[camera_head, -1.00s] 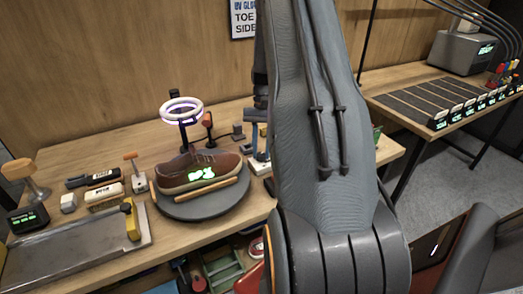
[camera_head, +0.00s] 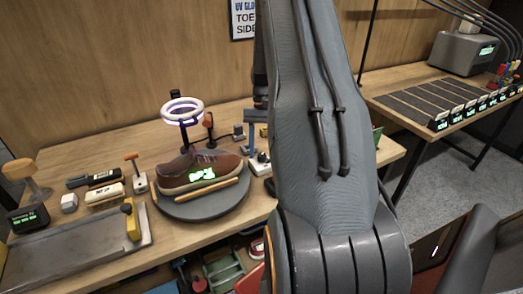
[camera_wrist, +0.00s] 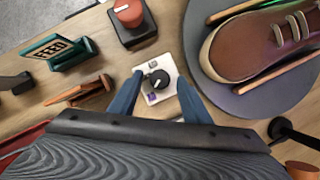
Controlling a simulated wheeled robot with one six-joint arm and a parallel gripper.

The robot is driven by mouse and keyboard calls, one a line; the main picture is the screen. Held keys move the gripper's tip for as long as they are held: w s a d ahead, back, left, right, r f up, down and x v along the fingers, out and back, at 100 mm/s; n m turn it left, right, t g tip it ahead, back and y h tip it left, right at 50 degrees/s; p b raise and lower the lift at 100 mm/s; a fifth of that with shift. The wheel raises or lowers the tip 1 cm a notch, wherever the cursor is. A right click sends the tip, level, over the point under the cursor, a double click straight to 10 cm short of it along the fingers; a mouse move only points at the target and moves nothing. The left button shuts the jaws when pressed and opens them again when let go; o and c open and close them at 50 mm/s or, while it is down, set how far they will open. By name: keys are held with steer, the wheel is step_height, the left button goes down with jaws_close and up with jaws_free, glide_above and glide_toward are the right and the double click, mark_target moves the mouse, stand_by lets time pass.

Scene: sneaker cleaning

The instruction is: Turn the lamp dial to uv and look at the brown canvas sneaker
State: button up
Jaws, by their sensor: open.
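The brown canvas sneaker (camera_head: 198,172) lies on a round grey turntable (camera_head: 205,210), a bright green glowing patch on its side. Its toe (camera_wrist: 232,55) shows in the wrist view. The ring lamp (camera_head: 182,104) above and behind it glows violet-white. The lamp dial (camera_wrist: 156,79) is a black knob on a small white box (camera_wrist: 142,72) with a purple mark; I cannot read its pointer surely. My gripper (camera_wrist: 157,84) is open, its blue fingers on either side of the box in the picture, apart from the knob. My arm hides part of the bench in the head view.
A red button (camera_wrist: 128,12) on a black base and a green block (camera_wrist: 62,50) stand beside the dial box. A metal tray (camera_head: 75,245), brush (camera_head: 104,193) and stamps lie at the bench's left. A second table (camera_head: 440,100) with dark strips stands at right.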

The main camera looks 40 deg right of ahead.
steer(key=b+v, duration=0.2)
steer(key=v, duration=0.6)
steer(key=shift+b, duration=0.3)
steer(key=shift+f, duration=0.1)
